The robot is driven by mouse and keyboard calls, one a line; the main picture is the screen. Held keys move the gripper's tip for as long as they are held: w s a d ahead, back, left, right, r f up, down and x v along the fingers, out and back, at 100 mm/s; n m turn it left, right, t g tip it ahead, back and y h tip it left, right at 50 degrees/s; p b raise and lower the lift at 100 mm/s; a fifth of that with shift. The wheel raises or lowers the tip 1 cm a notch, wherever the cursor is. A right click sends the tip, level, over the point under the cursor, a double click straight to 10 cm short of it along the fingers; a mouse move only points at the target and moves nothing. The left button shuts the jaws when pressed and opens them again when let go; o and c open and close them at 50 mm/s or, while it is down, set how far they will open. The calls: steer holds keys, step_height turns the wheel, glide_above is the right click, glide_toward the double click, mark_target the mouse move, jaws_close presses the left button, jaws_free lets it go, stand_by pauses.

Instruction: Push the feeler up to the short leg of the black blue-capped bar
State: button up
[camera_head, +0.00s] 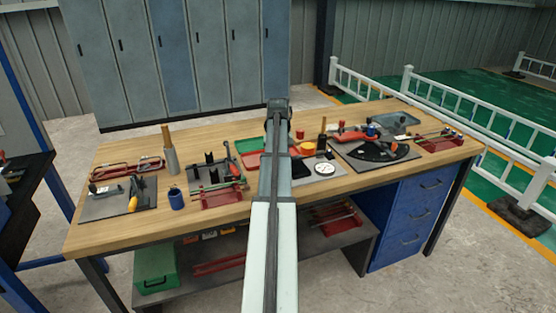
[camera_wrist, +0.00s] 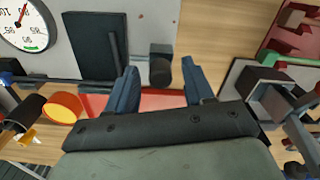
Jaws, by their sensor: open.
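In the wrist view, a thin black bar (camera_wrist: 60,80) with a blue cap (camera_wrist: 6,78) at its left end runs along the lower edge of a black block (camera_wrist: 95,45). Its short leg (camera_wrist: 115,55) appears to turn upward beside the block's right side. What looks like the feeler, a dark piece with a rounded end (camera_wrist: 162,68), stands to the right, apart from that leg. My gripper (camera_wrist: 159,75) is open, with blue fingers left and right of the feeler. I cannot tell whether they touch it. The arm hides part of this station in the head view.
A dial gauge (camera_wrist: 25,22) is at the upper left on the grey plate (camera_wrist: 150,20). An orange round part (camera_wrist: 63,107) is left of my gripper, and a dark-and-grey fixture (camera_wrist: 265,90) is right. Other tool stations (camera_head: 120,197) crowd the wooden bench (camera_head: 110,240).

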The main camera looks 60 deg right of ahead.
jaws_close()
stand_by(0.6)
